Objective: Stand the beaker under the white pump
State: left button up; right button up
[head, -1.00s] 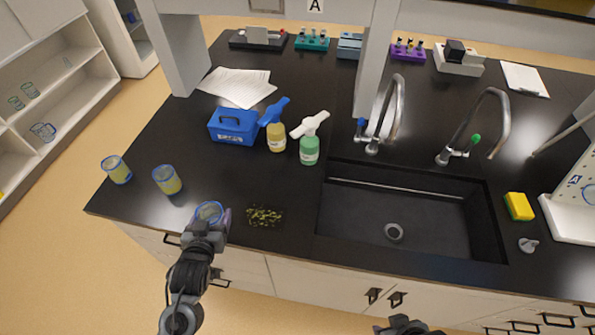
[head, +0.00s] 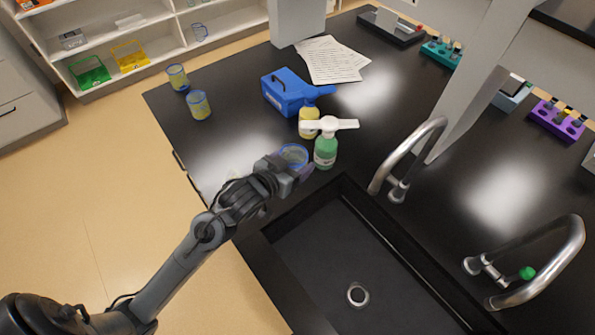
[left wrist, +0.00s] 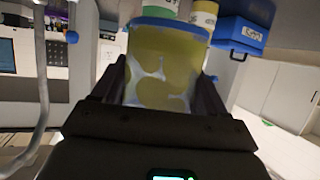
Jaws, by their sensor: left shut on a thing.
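The white pump (head: 332,124) tops a green bottle (head: 325,152) on the black bench. My left gripper (head: 288,170) is shut on a clear, blue-rimmed beaker (head: 294,154), just left of the green bottle in the head view. The beaker (left wrist: 165,68) looks upright between the fingers in the left wrist view, with the green bottle (left wrist: 157,8) and yellow bottle (left wrist: 204,14) beyond it. I cannot tell whether its base touches the bench or whether it is under the spout. My right gripper is not in view.
A yellow bottle with a blue pump (head: 318,91) stands just behind the green one, near a blue toolbox (head: 285,92). Two more beakers (head: 178,77) (head: 199,105) stand at the bench's left. The sink (head: 350,250) opens in front, with a tap (head: 410,160) to the right.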

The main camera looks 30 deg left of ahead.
pick_arm(q)
jog(key=w+a+f+b, duration=0.1)
jog(key=w+a+f, duration=0.1)
jog(key=a, duration=0.1)
jog(key=w+a+f+b, duration=0.1)
jog(key=w+a+f, duration=0.1)
jog(key=a, duration=0.2)
jog(key=w+a+f, duration=0.2)
jog(key=a, duration=0.2)
jog(key=shift+a+f+b, duration=0.1)
jog(key=shift+f+b, duration=0.2)
jog(key=shift+b, duration=0.1)
jog(key=shift+f+b, duration=0.55)
jog(key=shift+f, duration=1.5)
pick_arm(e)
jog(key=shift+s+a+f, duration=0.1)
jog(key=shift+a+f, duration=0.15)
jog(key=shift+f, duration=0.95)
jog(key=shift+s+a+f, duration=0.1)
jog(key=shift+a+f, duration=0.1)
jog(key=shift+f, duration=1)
pick_arm(q)
jog(key=shift+f, duration=0.1)
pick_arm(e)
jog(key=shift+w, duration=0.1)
pick_arm(q)
jog(key=o, duration=1.1)
jog(key=shift+f, duration=0.1)
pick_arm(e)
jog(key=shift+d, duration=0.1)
